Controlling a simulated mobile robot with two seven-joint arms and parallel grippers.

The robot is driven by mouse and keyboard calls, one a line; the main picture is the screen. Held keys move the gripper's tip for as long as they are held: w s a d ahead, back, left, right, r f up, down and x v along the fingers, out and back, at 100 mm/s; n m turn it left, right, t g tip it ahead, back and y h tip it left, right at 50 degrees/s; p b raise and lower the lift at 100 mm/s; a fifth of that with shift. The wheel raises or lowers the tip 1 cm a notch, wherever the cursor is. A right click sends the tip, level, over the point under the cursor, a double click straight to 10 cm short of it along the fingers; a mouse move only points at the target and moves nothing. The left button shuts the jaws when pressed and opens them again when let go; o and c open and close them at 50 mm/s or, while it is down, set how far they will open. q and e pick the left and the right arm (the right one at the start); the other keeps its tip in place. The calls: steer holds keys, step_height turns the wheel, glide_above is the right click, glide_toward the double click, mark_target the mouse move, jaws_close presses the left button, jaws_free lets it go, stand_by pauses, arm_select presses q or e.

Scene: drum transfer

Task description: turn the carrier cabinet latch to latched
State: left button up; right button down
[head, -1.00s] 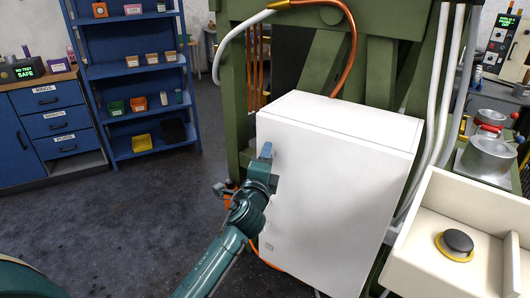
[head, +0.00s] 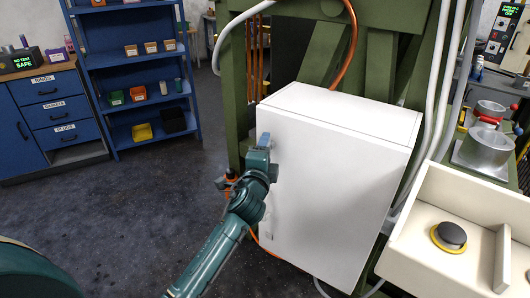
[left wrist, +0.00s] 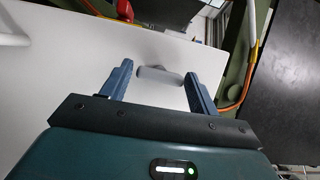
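The carrier cabinet (head: 335,190) is a white box in front of the green frame, in the middle of the head view. Its white face (left wrist: 60,90) fills the left of the left wrist view. The latch (left wrist: 158,75) is a small pale grey handle on that face, lying roughly crosswise in the wrist view. My left gripper (left wrist: 158,70) is open, with one blue finger on each side of the latch; contact cannot be told. In the head view my left gripper (head: 264,140) is at the cabinet's left upper edge and hides the latch. My right gripper is not in view.
A cream box with a black and yellow button (head: 449,236) stands at the right. Green posts (head: 239,90) and a copper pipe (head: 349,50) rise behind the cabinet. An orange cable (left wrist: 240,95) runs beside it. Blue shelves (head: 130,75) stand back left; the floor between is clear.

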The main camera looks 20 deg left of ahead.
arm_select(q)
steer(key=shift+o, duration=1.2)
steer(key=shift+s, duration=0.1)
steer(key=s+d+b, duration=0.1)
steer(key=s+d, duration=0.1)
steer(key=s, duration=1)
steer(key=shift+s+d, duration=0.25)
steer(key=shift+s, duration=0.15)
